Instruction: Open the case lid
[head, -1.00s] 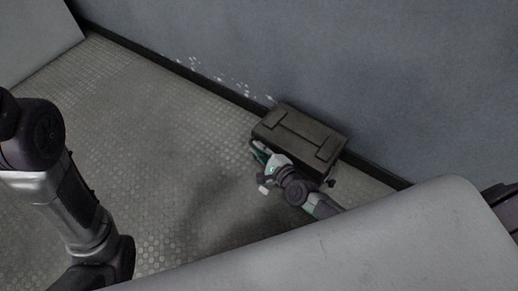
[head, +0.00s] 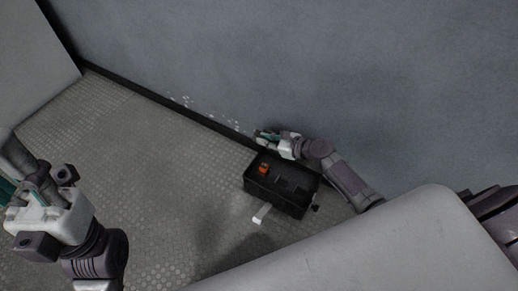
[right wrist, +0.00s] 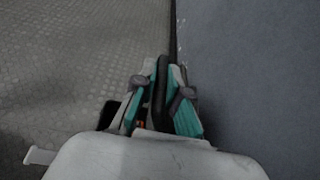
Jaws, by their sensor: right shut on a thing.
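The dark case (head: 288,204) stands open on the floor near the wall, and its interior shows with a small orange-red thing (head: 263,169) inside. My right gripper (head: 264,136) is at the wall side of the case. In the right wrist view, its teal-lined fingers (right wrist: 160,85) are shut on the dark edge of the case lid (right wrist: 161,75). The lid is upright or tilted back; most of it is hidden in the head view. My left gripper (head: 22,192) is at the far left, away from the case; its finger opening is unclear.
The grey wall (head: 300,70) rises right behind the case. A small white piece (head: 262,213) shows at the front of the case. The textured floor (head: 150,180) to the left is clear.

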